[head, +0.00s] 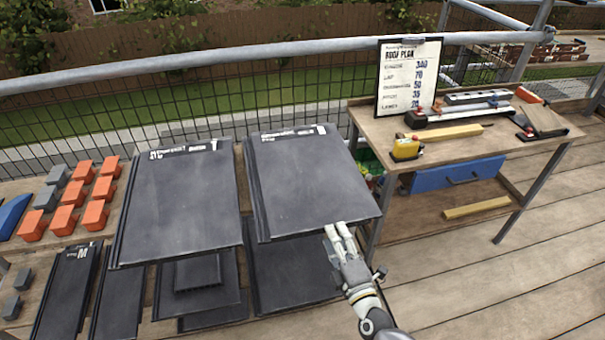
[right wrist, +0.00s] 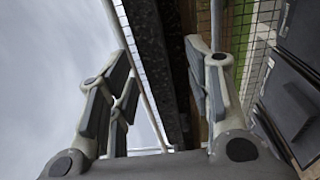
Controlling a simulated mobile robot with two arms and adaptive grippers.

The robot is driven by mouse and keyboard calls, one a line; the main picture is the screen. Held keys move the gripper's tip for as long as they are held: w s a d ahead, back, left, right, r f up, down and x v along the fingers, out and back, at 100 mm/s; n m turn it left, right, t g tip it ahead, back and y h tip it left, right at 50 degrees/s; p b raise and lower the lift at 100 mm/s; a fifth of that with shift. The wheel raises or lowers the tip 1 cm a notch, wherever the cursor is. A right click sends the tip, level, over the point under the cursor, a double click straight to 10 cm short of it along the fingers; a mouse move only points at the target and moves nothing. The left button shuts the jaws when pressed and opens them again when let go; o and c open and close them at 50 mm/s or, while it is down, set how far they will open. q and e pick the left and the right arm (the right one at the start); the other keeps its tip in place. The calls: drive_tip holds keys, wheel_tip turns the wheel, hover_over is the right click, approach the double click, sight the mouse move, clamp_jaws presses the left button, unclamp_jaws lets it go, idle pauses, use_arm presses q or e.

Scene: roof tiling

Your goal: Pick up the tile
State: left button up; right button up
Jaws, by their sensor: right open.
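Two large dark grey roof tiles lie side by side on the stand: a left one (head: 185,205) and a right one (head: 312,190), both with white print along the top edge. My right gripper (head: 339,232) is at the near right corner of the right tile. In the right wrist view my right gripper (right wrist: 165,85) is open, with a dark tile edge (right wrist: 172,75) between its spread fingers. I cannot tell whether a finger touches it. My left gripper is not in view.
More dark tiles (head: 285,272) lie on a lower level. Orange and grey blocks (head: 66,220) stand at the left. A wooden workbench (head: 470,150) at the right holds a roof plan board (head: 408,78), a yellow tape measure (head: 405,149) and tools. A rail (head: 250,53) runs behind.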

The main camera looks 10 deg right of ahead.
sight(330, 215)
drive_tip(key=shift+w+a+r+b, duration=0.1)
drive_tip(key=shift+w+r+b, duration=0.1)
drive_tip(key=shift+w, duration=1.45)
drive_tip(key=shift+w+r+b, duration=0.1)
drive_tip(key=shift+w+r, duration=0.05)
drive_tip(key=shift+w, duration=1.45)
clamp_jaws()
drive_tip(key=shift+r, duration=0.2)
